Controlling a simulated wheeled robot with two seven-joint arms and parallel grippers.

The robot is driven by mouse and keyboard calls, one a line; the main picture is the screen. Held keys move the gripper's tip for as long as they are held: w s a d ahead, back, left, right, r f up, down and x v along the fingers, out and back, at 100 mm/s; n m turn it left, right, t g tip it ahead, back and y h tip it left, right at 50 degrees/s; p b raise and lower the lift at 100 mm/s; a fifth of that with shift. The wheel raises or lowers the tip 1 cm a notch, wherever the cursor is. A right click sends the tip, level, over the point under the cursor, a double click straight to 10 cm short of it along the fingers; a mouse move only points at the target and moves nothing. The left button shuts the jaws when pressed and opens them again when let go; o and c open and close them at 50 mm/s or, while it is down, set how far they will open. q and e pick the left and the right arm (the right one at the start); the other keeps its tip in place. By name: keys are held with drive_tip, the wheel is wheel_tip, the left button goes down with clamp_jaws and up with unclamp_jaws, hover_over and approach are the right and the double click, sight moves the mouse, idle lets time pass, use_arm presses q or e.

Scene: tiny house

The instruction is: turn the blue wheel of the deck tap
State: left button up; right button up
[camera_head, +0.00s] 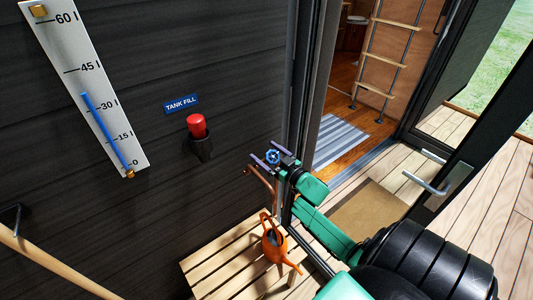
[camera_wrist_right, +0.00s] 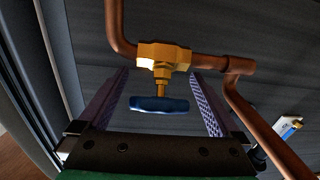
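The blue wheel (camera_head: 272,156) of the deck tap shows by the dark wall, left of the doorway. In the right wrist view the blue wheel (camera_wrist_right: 160,104) hangs edge-on below a brass valve body (camera_wrist_right: 165,57) on a copper pipe (camera_wrist_right: 240,65). My right gripper (camera_head: 265,154) is open, with one finger on each side of the wheel. In the right wrist view a gap shows between the wheel and each finger. Part of the tap's pipe is hidden behind the gripper in the head view. My left gripper is not in view.
An orange watering can (camera_head: 273,246) stands on a slatted wooden bench (camera_head: 222,262) below the tap. A red-capped holder (camera_head: 197,127), a "TANK FILL" sign (camera_head: 181,104) and a level gauge (camera_head: 85,80) are on the wall. The open door (camera_head: 440,180) is to the right.

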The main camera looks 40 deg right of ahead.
drive_tip(key=s, duration=1.4)
drive_tip(key=shift+s+d, duration=0.3)
drive_tip(key=shift+d, duration=0.05)
idle(2.9)
